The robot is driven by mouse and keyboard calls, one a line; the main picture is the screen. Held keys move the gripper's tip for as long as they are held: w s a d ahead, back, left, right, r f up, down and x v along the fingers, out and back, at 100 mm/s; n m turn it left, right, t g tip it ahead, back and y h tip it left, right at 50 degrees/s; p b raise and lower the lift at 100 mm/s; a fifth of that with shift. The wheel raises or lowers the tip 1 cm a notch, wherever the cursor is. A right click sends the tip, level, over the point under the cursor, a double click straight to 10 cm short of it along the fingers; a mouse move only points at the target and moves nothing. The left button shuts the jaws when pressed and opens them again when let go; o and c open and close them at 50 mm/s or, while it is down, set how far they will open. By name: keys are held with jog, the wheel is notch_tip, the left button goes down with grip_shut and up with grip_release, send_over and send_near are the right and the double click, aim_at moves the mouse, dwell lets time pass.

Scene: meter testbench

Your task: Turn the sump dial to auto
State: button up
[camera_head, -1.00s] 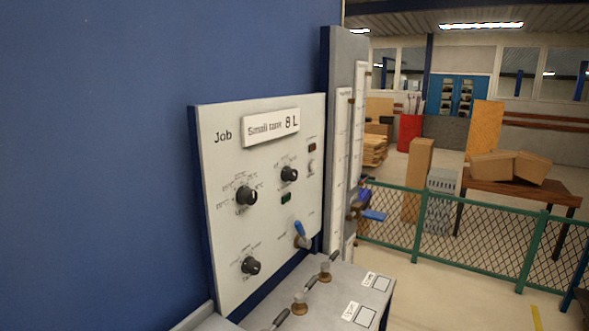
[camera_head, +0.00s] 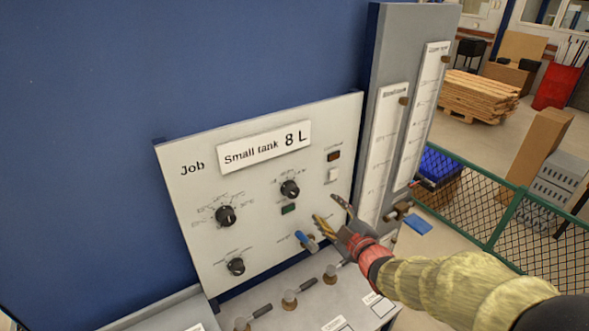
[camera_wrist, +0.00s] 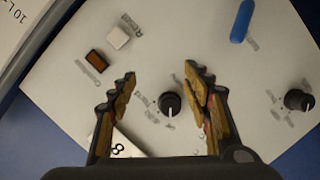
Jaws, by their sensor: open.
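The white panel (camera_head: 200,175) carries three black dials, and their small labels are too blurred to tell which is the sump dial. One dial (camera_head: 290,189) is at upper middle, one (camera_head: 226,215) at left and one (camera_head: 236,266) at lower left. My gripper (camera_head: 329,212) is open and empty in front of the panel's right part. In the wrist view, the upper-middle dial (camera_wrist: 171,103) shows between the open fingers, with no visible contact. The dials' exact pointer settings are too small to read.
A blue-handled lever (camera_head: 305,240) juts out below my fingertips. A white switch (camera_head: 333,174) and a red-brown indicator (camera_head: 333,155) sit at the panel's right. A bench with valve handles (camera_head: 290,300) lies below, and a grey gauge column (camera_head: 395,60) stands right.

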aim_at(294, 194)
jog(key=w+a+n+y+p, duration=0.1)
jog(key=a+p, duration=0.1)
jog(key=a, duration=0.1)
jog(key=w+a+r+n+y+p, duration=0.1)
jog(key=w+a+y, duration=0.1)
jog(key=a, duration=0.1)
jog(key=w+a+r+n+y+p, duration=0.1)
jog(key=w+a+p, duration=0.1)
jog(key=a, duration=0.2)
jog(key=shift+a+r+n+p, duration=0.1)
jog(key=shift+r+n+p, duration=0.15)
jog(key=shift+n+p, duration=0.05)
jog(key=shift+c, duration=0.4)
jog(key=c, duration=1.1)
